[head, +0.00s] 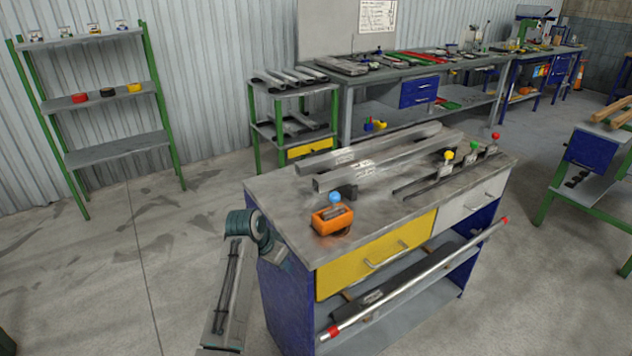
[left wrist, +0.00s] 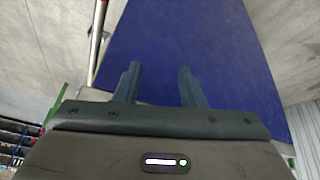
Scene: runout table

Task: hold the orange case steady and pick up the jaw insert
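The orange case (head: 326,223) sits on the bench top near its left front corner. A small grey piece (head: 337,211) shows in its top with a blue ball (head: 335,197) above it; I cannot tell whether this is the jaw insert. My left gripper (head: 278,250) is at the bench's left edge, left of the case and apart from it. In the left wrist view its two fingers (left wrist: 158,72) are spread with nothing between them, facing the bench's blue side panel (left wrist: 190,50). My right gripper is not in view.
Grey metal profiles (head: 375,160) lie along the back of the bench top (head: 390,212). Stops with yellow, green and red knobs (head: 447,156) stand on a rail at the right. A long bar with red ends (head: 420,275) runs along the bench's front. The top around the case is mostly clear.

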